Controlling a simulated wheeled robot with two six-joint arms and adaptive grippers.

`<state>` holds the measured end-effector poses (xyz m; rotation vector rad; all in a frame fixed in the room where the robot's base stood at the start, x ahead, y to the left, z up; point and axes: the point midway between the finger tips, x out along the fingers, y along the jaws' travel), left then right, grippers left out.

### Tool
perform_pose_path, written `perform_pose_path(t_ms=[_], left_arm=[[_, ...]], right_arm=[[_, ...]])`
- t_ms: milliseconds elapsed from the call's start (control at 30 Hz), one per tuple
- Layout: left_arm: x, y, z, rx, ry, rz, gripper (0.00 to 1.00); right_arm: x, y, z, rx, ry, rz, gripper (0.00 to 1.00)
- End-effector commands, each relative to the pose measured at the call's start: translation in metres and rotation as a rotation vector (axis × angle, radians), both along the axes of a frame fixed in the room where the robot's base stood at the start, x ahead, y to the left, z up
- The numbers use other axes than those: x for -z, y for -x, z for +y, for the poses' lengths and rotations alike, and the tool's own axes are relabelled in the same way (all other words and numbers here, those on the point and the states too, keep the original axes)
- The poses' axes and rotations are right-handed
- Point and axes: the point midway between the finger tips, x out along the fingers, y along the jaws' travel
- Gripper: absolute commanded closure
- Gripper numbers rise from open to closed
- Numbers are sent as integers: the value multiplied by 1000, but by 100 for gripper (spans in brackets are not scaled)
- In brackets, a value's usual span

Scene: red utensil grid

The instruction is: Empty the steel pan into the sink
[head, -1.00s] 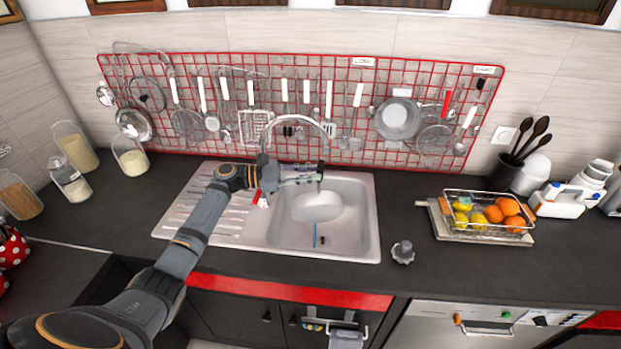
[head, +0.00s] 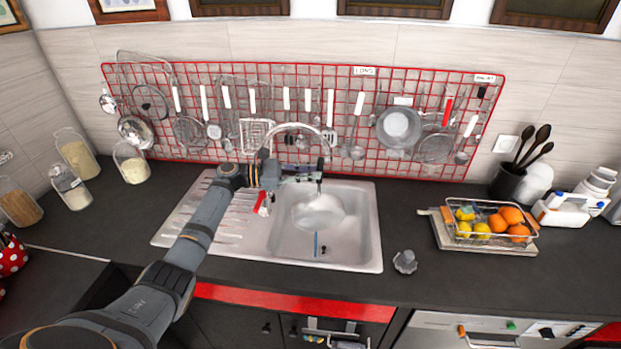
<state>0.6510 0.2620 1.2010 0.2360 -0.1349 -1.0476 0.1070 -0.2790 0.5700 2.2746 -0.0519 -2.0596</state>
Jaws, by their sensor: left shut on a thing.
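A pale, shiny round vessel, which looks like the steel pan (head: 318,213), shows over the sink basin, just below my left gripper (head: 318,172). Its inside is only partly clear, and I cannot tell its contents or whether it touches the basin. My left gripper is shut, apparently on the pan's handle, which is mostly hidden by the fingers. The steel sink (head: 362,232) is set in the dark counter, with a ribbed drainboard on its left. A thin blue stick (head: 315,245) shows low in the basin. My right gripper is not in view.
The curved faucet (head: 290,127) arches behind my gripper, close to it. A red wall grid (head: 350,170) with hanging utensils stands behind. A wire fruit basket (head: 490,235) and a grey knob-like item (head: 404,262) are to the right. Jars (head: 78,155) stand left.

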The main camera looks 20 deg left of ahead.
Motion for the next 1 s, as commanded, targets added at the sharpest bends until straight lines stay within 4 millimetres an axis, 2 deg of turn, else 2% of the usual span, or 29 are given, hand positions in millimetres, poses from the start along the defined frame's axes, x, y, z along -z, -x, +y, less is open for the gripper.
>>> perform_pose_path(t_ms=[200,367,767,1000], left_arm=[[-3,-8,4,-1,19,28,100],[-2,-3,1,1,8,12,100],[14,42,-24,3,-93,-167,100],[24,66,-37,2,-148,-269,100]], right_arm=[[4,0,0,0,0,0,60],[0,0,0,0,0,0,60],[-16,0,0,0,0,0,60],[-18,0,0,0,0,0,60]])
